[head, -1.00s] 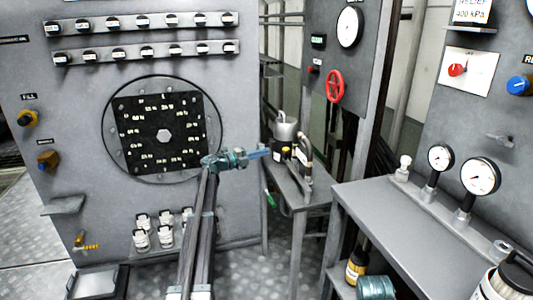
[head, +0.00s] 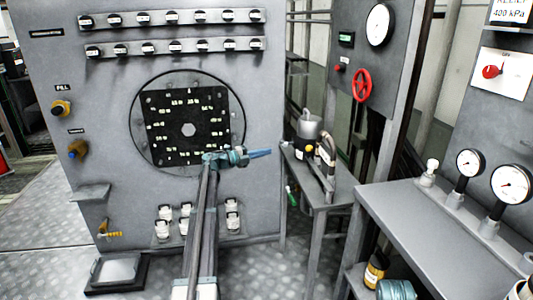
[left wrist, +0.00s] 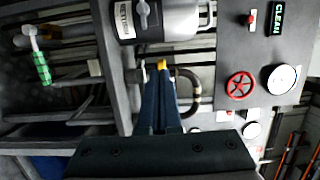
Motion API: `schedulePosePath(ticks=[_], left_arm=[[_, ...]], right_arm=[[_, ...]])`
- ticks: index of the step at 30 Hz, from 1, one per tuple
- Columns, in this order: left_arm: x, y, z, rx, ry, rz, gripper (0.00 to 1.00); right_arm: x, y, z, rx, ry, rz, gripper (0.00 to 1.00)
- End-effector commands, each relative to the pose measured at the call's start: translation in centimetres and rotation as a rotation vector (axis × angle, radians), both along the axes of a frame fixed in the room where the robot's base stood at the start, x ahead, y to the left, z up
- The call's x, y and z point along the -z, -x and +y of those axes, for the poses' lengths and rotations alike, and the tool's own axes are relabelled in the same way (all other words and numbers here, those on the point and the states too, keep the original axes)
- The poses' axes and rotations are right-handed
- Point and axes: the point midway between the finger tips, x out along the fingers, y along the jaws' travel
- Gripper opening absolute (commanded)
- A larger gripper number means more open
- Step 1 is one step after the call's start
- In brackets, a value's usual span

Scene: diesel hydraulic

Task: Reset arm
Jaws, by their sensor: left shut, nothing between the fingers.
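My left arm reaches up from the bottom of the head view, and its left gripper (head: 258,153) points right, in front of the grey panel's right edge. The two blue fingers are together with nothing between them. In the left wrist view the closed blue fingers (left wrist: 162,75) point toward a small table with a metal pot (left wrist: 168,20) and a curved hose (left wrist: 190,90). Whether the fingertips touch anything there is not clear, but in the head view they end short of the pot (head: 310,127). My right gripper is not in view.
A red handwheel (head: 361,85) is on the back cabinet. A grey bench (head: 440,225) with gauges (head: 470,163) fills the right. Open floor lies at lower left.

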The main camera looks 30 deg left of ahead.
Motion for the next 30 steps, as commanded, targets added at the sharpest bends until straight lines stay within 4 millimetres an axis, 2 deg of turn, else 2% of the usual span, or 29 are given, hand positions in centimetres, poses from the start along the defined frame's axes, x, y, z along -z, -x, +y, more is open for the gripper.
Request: schedulePosePath(ticks=[8,11,14,18,21,24,26,30], left_arm=[[0.0,0.0,0.0,0.0,0.0,0.0,0.0],[-0.8,-0.4,-0.9,-0.019,0.014,-0.01,0.0],[-3.2,-1.5,-3.2,-0.091,0.064,-0.037,0.0],[-7.9,-3.2,-7.7,-0.28,0.212,-0.072,0.0],[-10.3,-3.5,-10.4,-0.431,0.34,-0.06,0.0],[-11.4,-3.0,-12.9,-0.579,0.467,-0.009,0.0],[-11.4,-2.2,-14.3,-0.667,0.54,0.039,0.0],[-10.0,0.9,-18.2,-0.861,0.692,0.204,0.0]], right_arm=[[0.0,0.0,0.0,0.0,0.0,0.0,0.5],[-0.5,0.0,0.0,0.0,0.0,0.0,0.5],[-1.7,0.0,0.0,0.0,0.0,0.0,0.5],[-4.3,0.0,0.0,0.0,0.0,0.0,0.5],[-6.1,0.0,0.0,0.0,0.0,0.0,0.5],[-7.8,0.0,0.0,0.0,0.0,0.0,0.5],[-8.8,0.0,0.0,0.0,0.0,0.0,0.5],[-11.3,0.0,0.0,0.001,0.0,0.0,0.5]])
